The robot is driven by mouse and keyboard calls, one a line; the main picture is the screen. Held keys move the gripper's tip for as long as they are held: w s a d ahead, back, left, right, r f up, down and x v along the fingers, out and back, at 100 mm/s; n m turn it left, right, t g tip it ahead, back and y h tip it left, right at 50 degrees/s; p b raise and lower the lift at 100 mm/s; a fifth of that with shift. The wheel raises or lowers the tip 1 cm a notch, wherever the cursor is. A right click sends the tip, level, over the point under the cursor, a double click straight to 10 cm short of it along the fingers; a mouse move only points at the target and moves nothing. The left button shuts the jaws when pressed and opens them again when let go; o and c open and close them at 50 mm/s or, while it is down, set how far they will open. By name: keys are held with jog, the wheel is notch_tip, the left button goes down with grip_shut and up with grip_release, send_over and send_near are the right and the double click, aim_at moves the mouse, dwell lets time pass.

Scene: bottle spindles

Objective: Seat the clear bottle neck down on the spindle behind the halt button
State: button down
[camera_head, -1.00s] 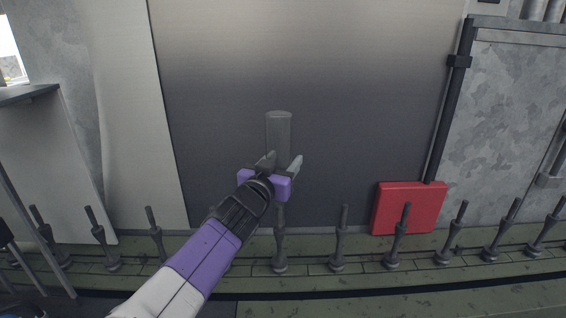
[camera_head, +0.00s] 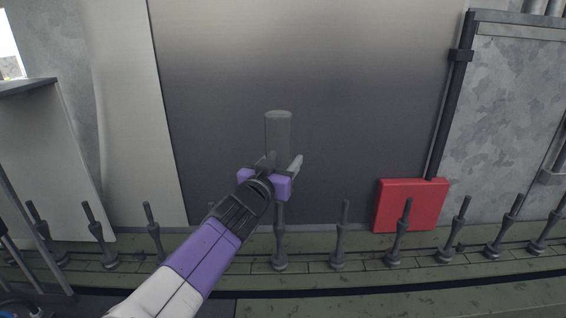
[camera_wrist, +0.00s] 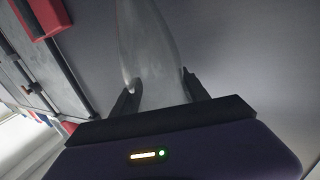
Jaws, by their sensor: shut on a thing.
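My gripper (camera_head: 279,168) is shut on the clear bottle (camera_head: 278,132). It holds the bottle upright, neck down, above the row of spindles. In the wrist view the bottle (camera_wrist: 148,45) stands between both fingers of the gripper (camera_wrist: 160,95). The bottle's lower end is hidden behind the gripper in the head view. A spindle (camera_head: 280,240) stands almost straight below the bottle in the head view. The red box, which looks like the halt button's housing (camera_head: 385,208), is at the right against the wall. A spindle (camera_head: 400,235) stands in front of it in the picture.
Several more grey spindles stand in a row along the green ledge (camera_head: 310,262). A dark wall panel (camera_head: 350,90) is behind the bottle. A dark vertical pipe (camera_head: 450,110) rises above the red box. The space around the bottle is free.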

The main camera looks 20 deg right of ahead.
jog(key=shift+r, duration=0.1)
jog(key=shift+c, duration=2.4)
grip_release()
jog(key=shift+s+a, duration=0.15)
jog(key=shift+a, duration=0.05)
jog(key=v, duration=0.7)
jog(key=shift+s+b, duration=0.15)
jog(key=shift+b, duration=0.15)
jog(key=shift+a, duration=0.1)
